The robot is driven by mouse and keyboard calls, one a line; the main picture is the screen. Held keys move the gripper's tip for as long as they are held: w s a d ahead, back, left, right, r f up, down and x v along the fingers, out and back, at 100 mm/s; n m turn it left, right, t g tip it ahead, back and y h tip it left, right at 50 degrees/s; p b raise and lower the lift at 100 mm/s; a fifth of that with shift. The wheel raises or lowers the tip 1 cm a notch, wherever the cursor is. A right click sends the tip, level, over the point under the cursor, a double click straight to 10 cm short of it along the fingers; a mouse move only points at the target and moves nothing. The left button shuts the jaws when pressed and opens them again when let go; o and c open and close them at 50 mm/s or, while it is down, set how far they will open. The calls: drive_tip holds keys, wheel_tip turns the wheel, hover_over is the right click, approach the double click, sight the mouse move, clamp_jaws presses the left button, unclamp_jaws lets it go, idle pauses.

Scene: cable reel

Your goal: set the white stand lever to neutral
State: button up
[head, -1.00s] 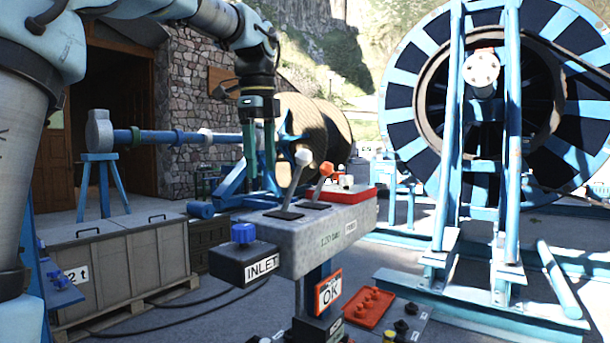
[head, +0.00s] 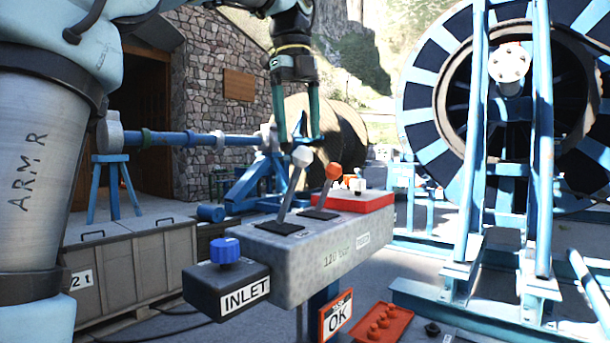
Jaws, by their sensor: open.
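The white-knobbed lever (head: 302,157) stands on the grey control stand (head: 325,262). It leans up and to the right from its black slot plate. My gripper (head: 300,140) points down with its two fingers apart, one on each side of the white knob in the picture. The fingertips are at or just above knob height. I cannot tell whether they are level with the knob in depth or behind it. Nothing is held.
An orange-knobbed lever (head: 334,171) stands close to the right of the white one. A red box (head: 355,202) lies behind it. A black INLET box (head: 226,288) with a blue knob (head: 226,250) is at the stand's left end. The big blue reel (head: 430,110) is at right.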

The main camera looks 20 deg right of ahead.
sight(291, 188)
drive_tip(key=f, duration=0.9)
drive_tip(key=shift+w+d+f, duration=0.1)
drive_tip(key=shift+w+d, duration=0.05)
drive_tip(key=shift+d, duration=0.25)
clamp_jaws()
idle(0.4)
